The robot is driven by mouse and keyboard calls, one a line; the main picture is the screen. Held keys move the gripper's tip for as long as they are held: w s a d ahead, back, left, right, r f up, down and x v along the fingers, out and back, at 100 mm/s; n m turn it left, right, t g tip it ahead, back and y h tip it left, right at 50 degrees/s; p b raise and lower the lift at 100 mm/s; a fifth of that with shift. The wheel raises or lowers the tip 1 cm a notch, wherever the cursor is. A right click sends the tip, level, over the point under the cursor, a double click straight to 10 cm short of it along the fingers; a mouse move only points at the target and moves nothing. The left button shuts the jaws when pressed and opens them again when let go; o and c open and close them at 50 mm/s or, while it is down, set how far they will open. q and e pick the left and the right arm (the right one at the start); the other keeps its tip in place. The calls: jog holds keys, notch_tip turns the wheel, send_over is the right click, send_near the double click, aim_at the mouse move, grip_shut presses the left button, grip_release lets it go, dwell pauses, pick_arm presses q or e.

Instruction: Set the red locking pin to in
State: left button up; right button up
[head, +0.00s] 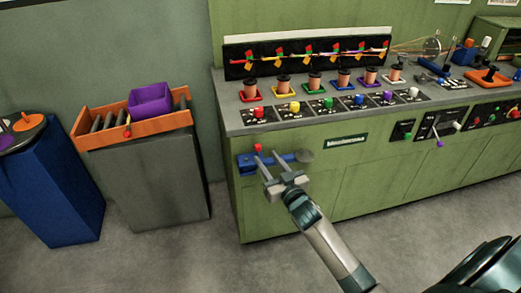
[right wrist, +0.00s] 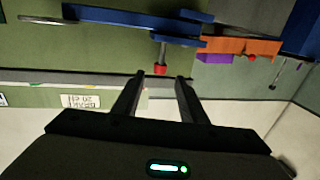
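The red locking pin (head: 258,148) has a red knob and stands above a blue bar (head: 285,160) on the green cabinet's front. In the right wrist view the red pin (right wrist: 160,69) shows with a grey shaft beside the blue bar (right wrist: 140,20). My right gripper (head: 267,157) is open and empty, its fingers pointing at the bar just below the red knob. In the right wrist view the knob appears between the fingertips (right wrist: 160,76); whether they touch it I cannot tell. My left gripper is not in view.
The green bench (head: 385,165) carries several colored spools, buttons and levers on top. A grey stand (head: 155,185) with an orange tray (head: 135,131) and purple bin (head: 150,100) is at left, beside a blue stand (head: 55,200). Grey floor lies open in front.

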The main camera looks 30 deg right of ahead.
aim_at(259, 149)
jog(key=shift+w, duration=2.95)
jog(key=shift+c, duration=0.4)
